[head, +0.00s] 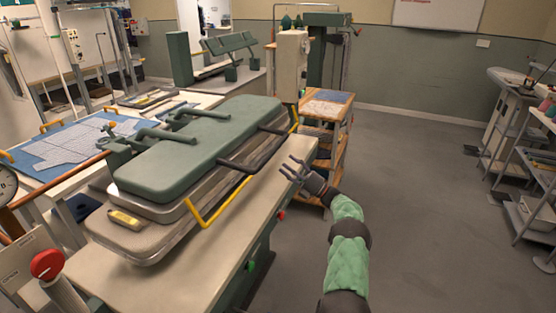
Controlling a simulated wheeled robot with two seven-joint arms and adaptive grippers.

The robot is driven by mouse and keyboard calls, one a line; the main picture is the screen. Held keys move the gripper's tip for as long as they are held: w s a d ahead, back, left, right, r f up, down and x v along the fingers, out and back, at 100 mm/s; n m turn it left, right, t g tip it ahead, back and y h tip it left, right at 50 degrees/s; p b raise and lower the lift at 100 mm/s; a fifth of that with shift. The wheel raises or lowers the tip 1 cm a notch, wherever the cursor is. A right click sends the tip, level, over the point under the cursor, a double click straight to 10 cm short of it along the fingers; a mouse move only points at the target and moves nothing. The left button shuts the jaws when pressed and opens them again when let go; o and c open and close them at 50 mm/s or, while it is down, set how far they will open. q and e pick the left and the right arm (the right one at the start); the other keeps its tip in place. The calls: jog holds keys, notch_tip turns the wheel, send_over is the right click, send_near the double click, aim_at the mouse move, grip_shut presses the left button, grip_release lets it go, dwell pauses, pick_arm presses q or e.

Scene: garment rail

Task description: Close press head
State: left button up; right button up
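The press head (200,148) is a long green slab with a pale metal underside, at the left-centre of the head view. It lies low above the grey lower press bed (140,240); a narrow gap seems to show between them at the near end. Dark handles (237,168) stick out from the head's right side. A yellow bar (222,205) runs along the same side. My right gripper (292,172) is right of the press, over the table's right edge, apart from the handles. Its fingers are spread and empty. My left gripper is not in view.
A wooden shelf unit (325,140) stands behind my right gripper. Shelving (530,150) stands far right. The grey floor (420,200) between is clear.

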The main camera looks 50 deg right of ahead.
jog(key=shift+r+v, duration=0.2)
jog(key=shift+v, duration=2.1)
jog(key=shift+s+d, duration=0.1)
jog(key=shift+s, duration=0.1)
